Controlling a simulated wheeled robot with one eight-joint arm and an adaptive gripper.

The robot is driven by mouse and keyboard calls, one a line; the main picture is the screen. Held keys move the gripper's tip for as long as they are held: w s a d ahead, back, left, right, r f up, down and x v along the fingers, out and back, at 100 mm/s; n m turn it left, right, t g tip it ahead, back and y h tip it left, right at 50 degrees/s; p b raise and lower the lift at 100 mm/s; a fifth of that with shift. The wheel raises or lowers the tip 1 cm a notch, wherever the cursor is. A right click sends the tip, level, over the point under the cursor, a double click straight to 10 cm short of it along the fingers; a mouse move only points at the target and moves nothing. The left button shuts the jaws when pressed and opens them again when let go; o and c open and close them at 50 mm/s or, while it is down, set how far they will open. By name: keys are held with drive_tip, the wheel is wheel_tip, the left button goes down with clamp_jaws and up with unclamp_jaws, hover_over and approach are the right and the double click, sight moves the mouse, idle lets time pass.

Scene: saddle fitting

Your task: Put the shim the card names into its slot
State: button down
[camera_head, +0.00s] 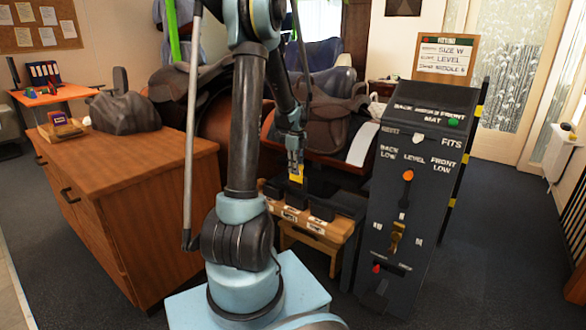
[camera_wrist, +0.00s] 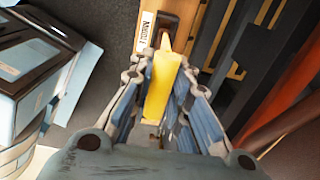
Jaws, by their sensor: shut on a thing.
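My gripper (camera_head: 296,160) is shut on a yellow shim (camera_head: 298,175), held above a low wooden stand (camera_head: 335,232) with dark blocks and small white labels. In the wrist view the yellow shim (camera_wrist: 160,88) lies between the two fingers of my gripper (camera_wrist: 161,88), pointing at a dark part of the stand. A sideways label there (camera_wrist: 146,32) seems to read "MIDDLE". I cannot tell whether the shim touches the stand. The card (camera_head: 447,58) on a brown board shows "SIZE W" and "LEVEL"; its smaller print is unclear.
A dark panel (camera_head: 415,200) to the right carries an orange knob, a brass key-like part and a red knob, with "BACK LOW", "LEVEL" and "FRONT LOW" lettering. A saddle (camera_head: 325,115) stands behind my arm. A wooden cabinet (camera_head: 130,200) is at left.

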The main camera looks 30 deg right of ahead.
sight(297, 181)
drive_tip(key=shift+s+d+f, duration=0.1)
drive_tip(key=shift+d+f, duration=0.05)
drive_tip(key=shift+f, duration=0.35)
drive_tip(key=shift+s+d+f, duration=0.1)
drive_tip(key=shift+d+f, duration=0.05)
drive_tip(key=shift+f, duration=4.3)
drive_tip(key=c, duration=1.4)
unclamp_jaws()
drive_tip(key=shift+c, duration=0.2)
wheel_tip(297, 181, up, 12)
drive_tip(key=shift+f, duration=0.15)
